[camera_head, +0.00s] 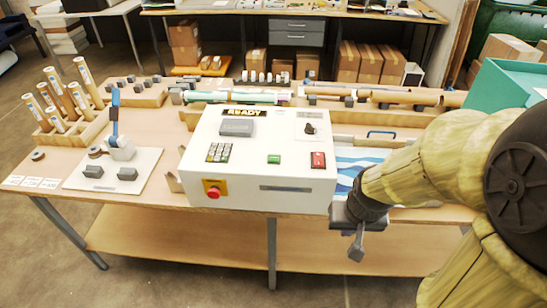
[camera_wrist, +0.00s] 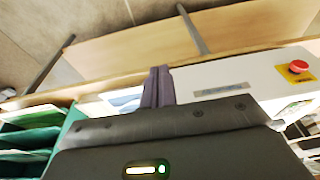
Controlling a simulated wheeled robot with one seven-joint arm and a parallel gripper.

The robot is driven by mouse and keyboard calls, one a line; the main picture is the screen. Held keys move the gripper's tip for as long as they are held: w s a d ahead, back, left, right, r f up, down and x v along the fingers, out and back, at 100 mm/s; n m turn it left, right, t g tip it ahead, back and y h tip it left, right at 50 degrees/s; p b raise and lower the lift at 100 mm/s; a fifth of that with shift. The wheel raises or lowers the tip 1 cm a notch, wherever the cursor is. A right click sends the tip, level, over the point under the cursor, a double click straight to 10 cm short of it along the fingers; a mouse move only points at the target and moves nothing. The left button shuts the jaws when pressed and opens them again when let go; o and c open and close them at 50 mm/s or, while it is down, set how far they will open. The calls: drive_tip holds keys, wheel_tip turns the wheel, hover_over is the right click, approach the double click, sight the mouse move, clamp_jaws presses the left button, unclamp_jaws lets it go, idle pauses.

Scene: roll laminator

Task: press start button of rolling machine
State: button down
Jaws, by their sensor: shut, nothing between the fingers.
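The white rolling machine (camera_head: 255,140) stands on the wooden table, its sloped panel facing me. A green button (camera_head: 274,159) sits at the panel's middle, with a red button (camera_head: 318,160) to its right; any lettering on them is too small to read. A red emergency knob on a yellow plate (camera_head: 213,190) is at the lower left; it also shows in the wrist view (camera_wrist: 299,67). My gripper (camera_head: 356,252) is shut and empty, pointing down just right of the machine's front corner, apart from the buttons. Its fingers (camera_wrist: 157,84) show in the wrist view beside the white casing.
A keypad (camera_head: 218,152) and a dark display (camera_head: 236,128) are on the panel. Blue-and-white sheet material (camera_head: 350,160) lies right of the machine. A board with a blue-handled tool (camera_head: 115,115) and upright rolls (camera_head: 88,82) stand at left. Air above the panel is clear.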

drive_tip(key=w+a+r+m+t+y+p, duration=0.1)
drive_tip(key=w+a+r+m+y+p, duration=0.15)
drive_tip(key=w+a+m, duration=0.4)
drive_tip(key=w+a+r+m+t+y+p, duration=0.1)
drive_tip(key=w+a+r+m+p, duration=0.2)
drive_tip(key=w, duration=0.6)
wheel_tip(320, 180, up, 3)
drive_tip(key=m+t+y+p, duration=0.2)
drive_tip(key=m+y, duration=0.1)
drive_tip(key=m, duration=0.7)
hover_over(277, 159)
drive_tip(key=shift+r+n+h, duration=0.2)
drive_tip(key=shift+n+h, duration=0.05)
drive_tip(key=shift+f, duration=0.1)
drive_tip(key=f+b, duration=0.6)
drive_tip(key=f, duration=0.1)
drive_tip(key=shift+s+a+f+b, duration=0.1)
drive_tip(key=shift+a+b, duration=0.1)
drive_tip(key=shift+b, duration=0.15)
drive_tip(key=shift+d+f+b, duration=0.1)
drive_tip(key=shift+f+b, duration=0.45)
drive_tip(key=shift+b, duration=0.15)
drive_tip(key=shift+f, duration=0.15)
drive_tip(key=shift+d, duration=0.1)
